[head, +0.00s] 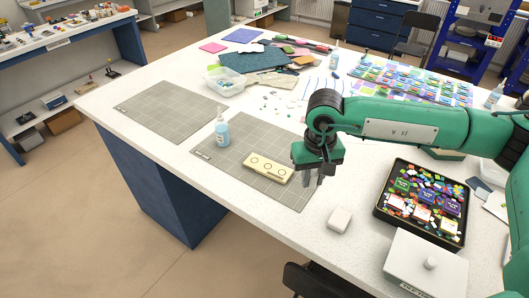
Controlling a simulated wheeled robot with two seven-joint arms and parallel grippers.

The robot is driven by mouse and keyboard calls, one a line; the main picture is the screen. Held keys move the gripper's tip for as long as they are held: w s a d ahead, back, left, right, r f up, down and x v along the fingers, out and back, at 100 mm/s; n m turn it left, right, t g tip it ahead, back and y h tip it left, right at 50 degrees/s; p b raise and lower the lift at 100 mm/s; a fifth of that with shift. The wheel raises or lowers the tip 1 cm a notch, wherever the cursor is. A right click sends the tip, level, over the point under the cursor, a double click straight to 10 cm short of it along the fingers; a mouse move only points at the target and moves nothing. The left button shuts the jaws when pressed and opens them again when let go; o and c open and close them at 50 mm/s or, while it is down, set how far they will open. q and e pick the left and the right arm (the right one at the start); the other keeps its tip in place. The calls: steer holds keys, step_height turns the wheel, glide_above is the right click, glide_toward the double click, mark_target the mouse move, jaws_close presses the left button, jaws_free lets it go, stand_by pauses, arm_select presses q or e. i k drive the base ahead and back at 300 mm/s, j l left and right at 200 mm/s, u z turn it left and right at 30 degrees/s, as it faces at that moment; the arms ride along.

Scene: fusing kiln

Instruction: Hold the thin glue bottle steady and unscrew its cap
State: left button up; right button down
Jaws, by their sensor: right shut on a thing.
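A glue bottle (222,134) with light blue contents and a pale pointed top stands upright on the grey gridded mat (236,163) near the table's front edge. Whether its top is a cap or a bare nozzle is too small to tell. My right gripper (318,178) points down to the right of the bottle, clear of it, by the mat's right edge. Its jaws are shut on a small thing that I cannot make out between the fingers. My left gripper is not in view, and nothing is seen holding the bottle.
A cream block with three round marks (268,169) lies between bottle and right gripper. A white block (340,220), a black tray of coloured pieces (391,229) and a white lidded box (405,272) lie to the right. The left mat (165,108) is clear.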

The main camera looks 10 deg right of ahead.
mark_target(220, 127)
steer(key=i+u, duration=0.15)
steer(key=u, duration=0.25)
steer(key=i+l+u, duration=0.15)
steer(key=u, duration=0.2)
